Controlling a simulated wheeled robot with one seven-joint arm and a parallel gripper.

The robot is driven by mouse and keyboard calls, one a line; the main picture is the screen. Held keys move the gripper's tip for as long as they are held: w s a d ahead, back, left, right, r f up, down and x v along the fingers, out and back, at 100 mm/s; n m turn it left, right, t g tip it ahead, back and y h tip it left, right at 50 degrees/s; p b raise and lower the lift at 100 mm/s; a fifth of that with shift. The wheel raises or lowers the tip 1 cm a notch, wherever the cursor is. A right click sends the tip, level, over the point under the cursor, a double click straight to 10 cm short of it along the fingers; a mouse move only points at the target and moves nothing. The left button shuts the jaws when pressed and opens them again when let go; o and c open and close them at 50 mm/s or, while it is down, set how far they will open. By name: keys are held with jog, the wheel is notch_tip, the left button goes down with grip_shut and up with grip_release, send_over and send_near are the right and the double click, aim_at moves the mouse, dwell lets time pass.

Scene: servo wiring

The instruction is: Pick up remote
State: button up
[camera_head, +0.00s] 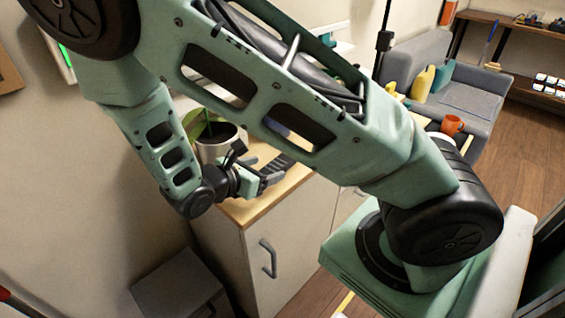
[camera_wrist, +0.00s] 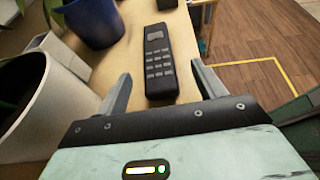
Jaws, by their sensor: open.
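A black remote (camera_wrist: 159,62) with grey buttons lies on the wooden cabinet top (camera_wrist: 187,50) in the wrist view. My gripper (camera_wrist: 158,78) is open, with one finger to the left of the remote's near end and one to the right. The remote is between and ahead of the fingers, and no contact shows. In the head view my gripper (camera_head: 270,172) is over the cabinet top. A dark shape there may be the remote, but I cannot tell for sure.
A white pot (camera_wrist: 45,105) stands close to the left finger. A dark blue pot (camera_wrist: 95,22) stands left of the remote's far end. The cabinet's right edge drops to the wooden floor (camera_wrist: 262,40). An orange mug (camera_head: 452,125) is farther right.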

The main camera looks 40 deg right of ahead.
aim_at(276, 165)
jog(key=x, duration=0.5)
jog(key=shift+w+d+f, duration=0.2)
jog(key=shift+d+f, duration=0.05)
jog(key=shift+f, duration=0.05)
jog(key=c, duration=1.1)
